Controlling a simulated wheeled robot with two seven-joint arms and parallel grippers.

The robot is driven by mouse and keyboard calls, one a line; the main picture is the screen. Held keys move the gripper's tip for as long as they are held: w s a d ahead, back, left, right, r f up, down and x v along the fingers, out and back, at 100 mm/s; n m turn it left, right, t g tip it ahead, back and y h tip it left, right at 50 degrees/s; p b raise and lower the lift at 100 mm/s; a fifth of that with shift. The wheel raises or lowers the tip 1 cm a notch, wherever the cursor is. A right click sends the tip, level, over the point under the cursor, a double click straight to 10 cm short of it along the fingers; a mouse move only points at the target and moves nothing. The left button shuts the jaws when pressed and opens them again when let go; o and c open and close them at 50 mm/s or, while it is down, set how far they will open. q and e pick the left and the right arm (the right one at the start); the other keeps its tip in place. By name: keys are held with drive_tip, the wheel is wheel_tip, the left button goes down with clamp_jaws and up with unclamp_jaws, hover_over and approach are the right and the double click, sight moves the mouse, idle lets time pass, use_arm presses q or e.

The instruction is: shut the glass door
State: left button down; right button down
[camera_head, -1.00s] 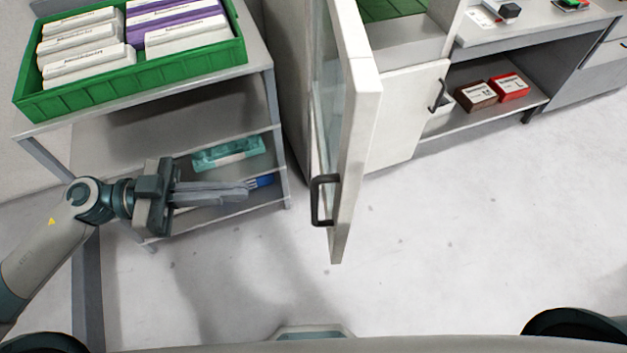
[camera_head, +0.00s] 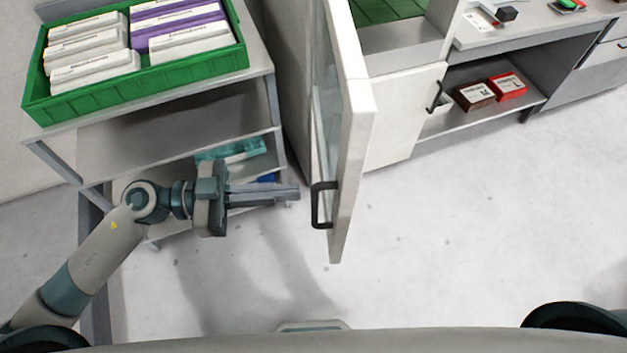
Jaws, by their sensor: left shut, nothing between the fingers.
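The glass door (camera_head: 352,130) stands wide open in the middle of the head view, seen nearly edge-on, with a white frame. Its black handle (camera_head: 322,205) is on the side facing left, near the lower end of the door. My left gripper (camera_head: 297,192) is shut and empty, its fingers pointing right. The fingertips are just left of the handle in the picture, with a small gap between them; the depth of the gap is hard to tell. My right gripper is not in view.
A shelf rack with a green crate (camera_head: 130,87) of white and purple boxes stands at the left, behind my left arm. The cabinet (camera_head: 388,120) is behind the door. A brown box (camera_head: 474,95) and a red box (camera_head: 508,86) lie on a low shelf. The floor (camera_head: 450,240) at right is clear.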

sight(314, 190)
use_arm(q)
drive_tip(key=shift+w+d+p, duration=0.1)
drive_tip(key=shift+d+p, duration=0.95)
drive_tip(key=shift+d, duration=1.8)
